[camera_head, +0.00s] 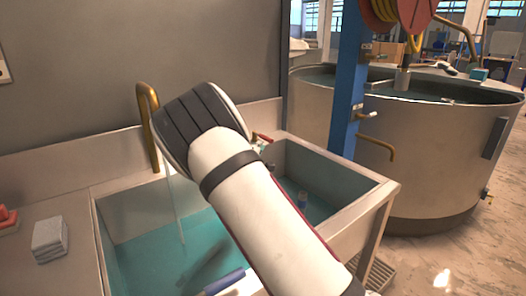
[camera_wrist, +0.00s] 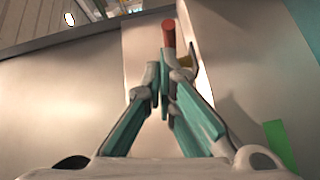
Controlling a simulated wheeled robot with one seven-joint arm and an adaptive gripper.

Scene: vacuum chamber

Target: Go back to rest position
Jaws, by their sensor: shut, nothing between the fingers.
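My gripper (camera_wrist: 165,75) shows in the wrist view with its grey and teal fingers brought together, empty. A red, rod-like handle (camera_wrist: 168,34) with a brass-coloured part beside it shows just past the fingertips; I cannot tell whether they touch. In the head view my white arm reaches over the sink (camera_head: 381,190) and its wrist hides most of the gripper. A small red piece (camera_head: 262,137) shows just right of the wrist, near the sink's back edge.
A brass spout (camera_head: 148,125) rises behind the sink, with a thin pale streak below it. A blue post (camera_head: 350,80) and a large round metal tank (camera_head: 430,165) stand to the right. A grey block (camera_head: 49,239) lies on the left counter. Open floor shows at lower right.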

